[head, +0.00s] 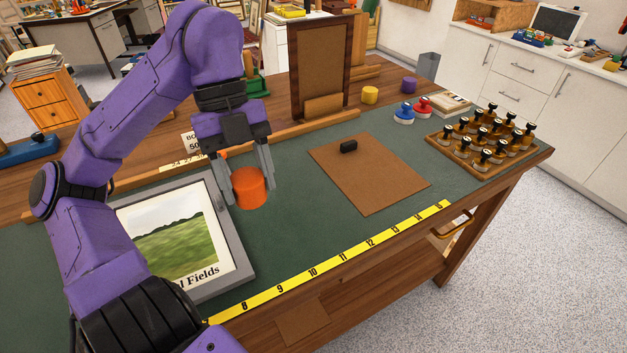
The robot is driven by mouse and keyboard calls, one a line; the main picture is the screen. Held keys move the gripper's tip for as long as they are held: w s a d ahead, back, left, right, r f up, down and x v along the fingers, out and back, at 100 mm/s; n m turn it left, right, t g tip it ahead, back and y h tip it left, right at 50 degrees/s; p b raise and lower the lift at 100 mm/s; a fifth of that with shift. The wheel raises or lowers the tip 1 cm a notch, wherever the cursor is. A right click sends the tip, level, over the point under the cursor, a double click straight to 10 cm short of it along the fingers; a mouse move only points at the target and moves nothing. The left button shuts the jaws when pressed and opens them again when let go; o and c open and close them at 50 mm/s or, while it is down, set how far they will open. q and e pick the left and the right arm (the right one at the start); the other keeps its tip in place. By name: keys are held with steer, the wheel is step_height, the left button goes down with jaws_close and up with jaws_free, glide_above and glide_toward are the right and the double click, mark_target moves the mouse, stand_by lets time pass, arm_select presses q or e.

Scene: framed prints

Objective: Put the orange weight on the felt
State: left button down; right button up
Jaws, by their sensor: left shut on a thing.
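The orange weight (249,190) is a short cylinder between the fingers of my left gripper (248,185), which is shut on it. It shows just right of the framed picture's upper right edge, over the green surface. I cannot tell whether its base touches anything. A dark green, felt-like covering (290,225) spreads over the bench top, with bare room to the right of the weight. My right gripper is not in view.
The framed landscape print (180,235) lies left of the weight. A tray of stamps (485,140) stands far right. A yellow ruler strip (330,262) runs along the front edge.

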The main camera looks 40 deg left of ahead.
arm_select(q)
steer(key=shift+w+d, duration=0.25)
steer(key=shift+w, duration=0.1)
steer(key=w+d+f, duration=0.2)
steer(key=w+f, duration=0.1)
steer(key=w+d+f+p, duration=0.1)
steer(key=w+d+f, duration=0.1)
steer(key=w+f, duration=0.1)
steer(key=w+d+f, duration=0.2)
steer(key=w+f, duration=0.1)
steer(key=w, duration=0.2)
steer(key=shift+f+p, duration=0.35)
step_height(320, 180, down, 3)
steer(key=shift+d+r, duration=0.1)
steer(key=shift+r, duration=0.1)
steer(key=shift+f, duration=0.2)
steer(key=shift+c, duration=1.9)
jaws_free()
steer(key=shift+s, duration=0.1)
steer(key=v, duration=1.2)
